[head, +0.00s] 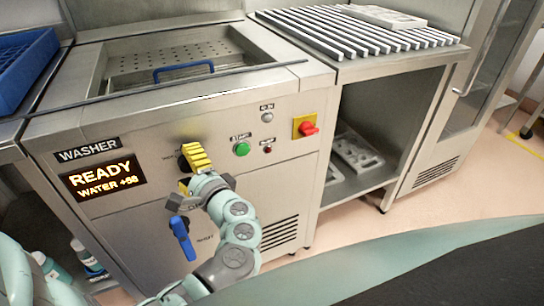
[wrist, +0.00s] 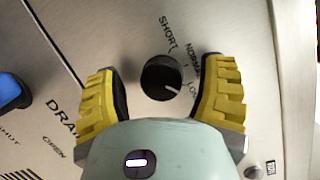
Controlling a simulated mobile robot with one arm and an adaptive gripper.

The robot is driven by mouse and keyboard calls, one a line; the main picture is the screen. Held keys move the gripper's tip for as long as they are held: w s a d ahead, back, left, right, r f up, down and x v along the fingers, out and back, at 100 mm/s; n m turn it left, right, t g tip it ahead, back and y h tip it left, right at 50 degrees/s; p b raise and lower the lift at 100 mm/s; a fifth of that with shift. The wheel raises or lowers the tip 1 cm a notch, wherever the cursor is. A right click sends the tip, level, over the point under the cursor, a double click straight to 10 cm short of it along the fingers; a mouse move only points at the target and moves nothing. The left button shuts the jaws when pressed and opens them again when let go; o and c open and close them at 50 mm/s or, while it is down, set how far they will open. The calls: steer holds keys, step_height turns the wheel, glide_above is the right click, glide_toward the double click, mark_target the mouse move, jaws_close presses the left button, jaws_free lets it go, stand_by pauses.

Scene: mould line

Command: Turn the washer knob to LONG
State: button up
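The black round washer knob (wrist: 162,78) sits on the steel washer panel, with the printed words SHORT, NORMAL and a partly covered LONG around its right side. Its white pointer line points right and slightly down, toward the LONG label (wrist: 193,88). My gripper (wrist: 165,90) has its yellow fingers on either side of the knob, with a visible gap on each side; it looks open and not touching. In the head view my gripper (head: 192,170) is at the panel and mostly hides the knob (head: 183,163).
A green START button (head: 242,149) and a red switch on a yellow plate (head: 308,127) are to the right. A blue drain handle (head: 182,238) hangs below my gripper.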

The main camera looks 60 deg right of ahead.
steer(key=shift+s, duration=0.1)
steer(key=v, duration=1.2)
stand_by(0.4)
